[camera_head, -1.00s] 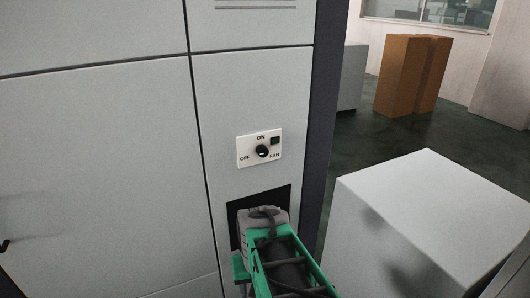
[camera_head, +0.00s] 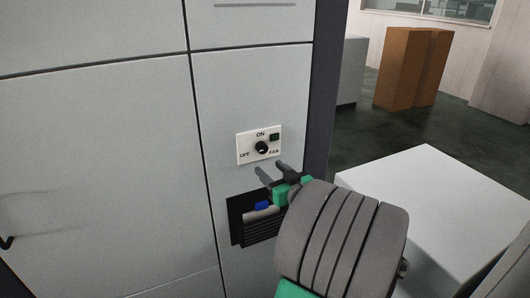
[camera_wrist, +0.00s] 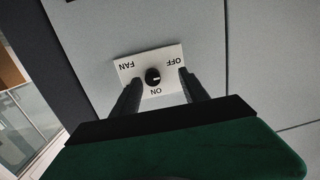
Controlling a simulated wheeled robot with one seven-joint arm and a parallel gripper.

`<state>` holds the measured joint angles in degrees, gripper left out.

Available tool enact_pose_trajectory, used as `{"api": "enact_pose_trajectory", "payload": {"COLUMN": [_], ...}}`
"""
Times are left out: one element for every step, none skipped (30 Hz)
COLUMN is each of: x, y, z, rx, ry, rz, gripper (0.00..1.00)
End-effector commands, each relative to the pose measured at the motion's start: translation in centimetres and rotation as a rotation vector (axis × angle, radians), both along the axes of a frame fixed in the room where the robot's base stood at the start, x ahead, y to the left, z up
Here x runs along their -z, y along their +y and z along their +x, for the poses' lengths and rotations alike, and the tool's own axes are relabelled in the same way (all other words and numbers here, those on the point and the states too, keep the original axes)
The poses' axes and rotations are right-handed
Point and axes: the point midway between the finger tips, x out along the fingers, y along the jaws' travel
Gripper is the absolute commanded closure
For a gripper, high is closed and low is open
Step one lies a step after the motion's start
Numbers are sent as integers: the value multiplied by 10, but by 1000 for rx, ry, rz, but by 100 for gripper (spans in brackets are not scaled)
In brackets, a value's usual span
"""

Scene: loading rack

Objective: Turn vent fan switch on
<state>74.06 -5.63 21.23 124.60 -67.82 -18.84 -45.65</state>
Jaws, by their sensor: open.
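The plate is fixed to the grey cabinet panel. In the wrist view the knob (camera_wrist: 153,76) shows upside down, between and beyond my two dark fingers. A light mark on the knob is visible, but its exact setting is hard to tell. My gripper (camera_head: 271,172) is open and empty, just below the plate, its fingers pointing toward the panel. I see no contact with the knob.
A dark recessed vent (camera_head: 238,222) lies below the switch, partly hidden by my arm. A white box (camera_head: 440,190) stands at the right. Brown boxes (camera_head: 405,68) stand farther back on the dark floor. The panel around the switch is flat and clear.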

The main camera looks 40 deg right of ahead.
Motion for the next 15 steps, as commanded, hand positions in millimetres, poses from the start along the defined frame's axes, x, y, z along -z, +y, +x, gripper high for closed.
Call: {"api": "enact_pose_trajectory", "payload": {"x": [-13, -16, -18, -18, -18, -19, -19, -20, -20, -20, -21, -21, -20, -20, -20], "y": [-9, -14, -16, -16, -16, -16, -17, -18, -20, -21, -23, -25, -27, -28, -31], "z": [-2, -3, -3, -2, -1, 3, 6, 11, 18, 23, 30, 37, 43, 49, 55], "rx": [38, 57, 64, 62, 60, 59, 57, 57, 55, 55, 54, 55, 55, 55, 56], "ry": [-34, -38, -33, -27, -22, -20, -19, -20, -19, -19, -19, -18, -18, -17, -18], "rz": [-83, -130, -171, -189, -201, -207, -208, -206, -206, -204, -204, -203, -203, -204, -203], "gripper": [48, 48, 48, 48, 48, 48, 48, 48, 48, 48, 48, 48, 48, 48, 48]}}
